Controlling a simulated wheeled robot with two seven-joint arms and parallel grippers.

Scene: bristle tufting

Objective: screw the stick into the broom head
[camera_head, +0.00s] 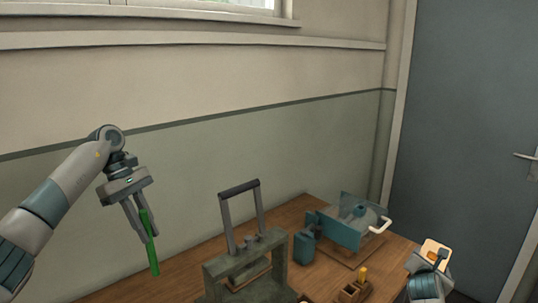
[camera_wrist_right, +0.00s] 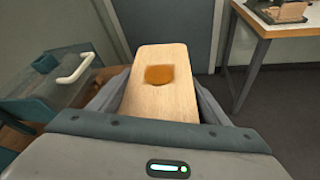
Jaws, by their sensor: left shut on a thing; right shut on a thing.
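My left gripper (camera_head: 143,218) is raised in front of the wall, pointing down, and is shut on a green stick (camera_head: 152,255). The stick hangs down, slightly tilted, with its lower end free. My right gripper (camera_head: 434,259) is at the lower right and is shut on the broom head, a pale wooden block (camera_head: 432,245). In the right wrist view the broom head (camera_wrist_right: 160,106) lies between both fingers, with an orange-brown round patch on its face. The stick and the broom head are far apart. I cannot make out a threaded hole.
A wooden bench (camera_head: 180,274) carries a grey-green press with a tall handle (camera_head: 240,190), a teal machine (camera_head: 340,228) with a white handle, and a small wooden holder (camera_head: 352,292). A second table (camera_wrist_right: 278,25) stands at the upper right of the wrist view.

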